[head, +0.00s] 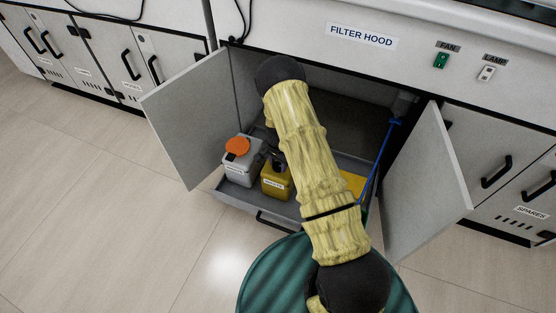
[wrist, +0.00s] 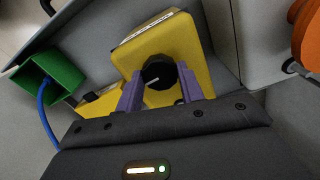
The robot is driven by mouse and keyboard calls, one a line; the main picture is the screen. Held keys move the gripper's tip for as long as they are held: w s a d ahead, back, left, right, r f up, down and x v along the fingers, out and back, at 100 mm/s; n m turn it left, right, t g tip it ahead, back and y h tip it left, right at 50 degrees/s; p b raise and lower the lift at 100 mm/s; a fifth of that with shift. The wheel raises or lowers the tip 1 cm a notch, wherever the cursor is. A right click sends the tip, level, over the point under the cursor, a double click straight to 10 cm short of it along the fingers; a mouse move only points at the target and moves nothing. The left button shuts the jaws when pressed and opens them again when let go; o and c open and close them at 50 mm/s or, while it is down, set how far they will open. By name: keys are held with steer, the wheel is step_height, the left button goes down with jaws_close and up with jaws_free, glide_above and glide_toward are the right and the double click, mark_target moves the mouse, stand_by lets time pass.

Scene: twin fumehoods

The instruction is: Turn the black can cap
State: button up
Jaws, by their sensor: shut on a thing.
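The black can cap (wrist: 158,74) sits on top of a yellow can (wrist: 183,38) in the wrist view. My gripper (wrist: 160,88) has its two purple fingers on either side of the cap and is shut on it. A white line marks the cap's top. In the head view the yellow can (head: 274,184) stands in a grey pull-out tray (head: 232,192) inside the open cabinet. My arm hides part of the can there, and the fingertips are hard to make out.
A grey can with an orange cap (head: 238,147) stands left of the yellow can. Another yellow object (head: 352,184) and a blue tube (head: 377,160) are at the right. Open cabinet doors flank my arm, left (head: 190,118) and right (head: 428,185).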

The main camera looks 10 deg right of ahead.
mark_target(278, 165)
steer(key=shift+m, duration=0.5)
steer(key=o, duration=1)
step_height(278, 165, up, 17)
steer(key=p, duration=0.6)
steer(key=shift+r, duration=0.2)
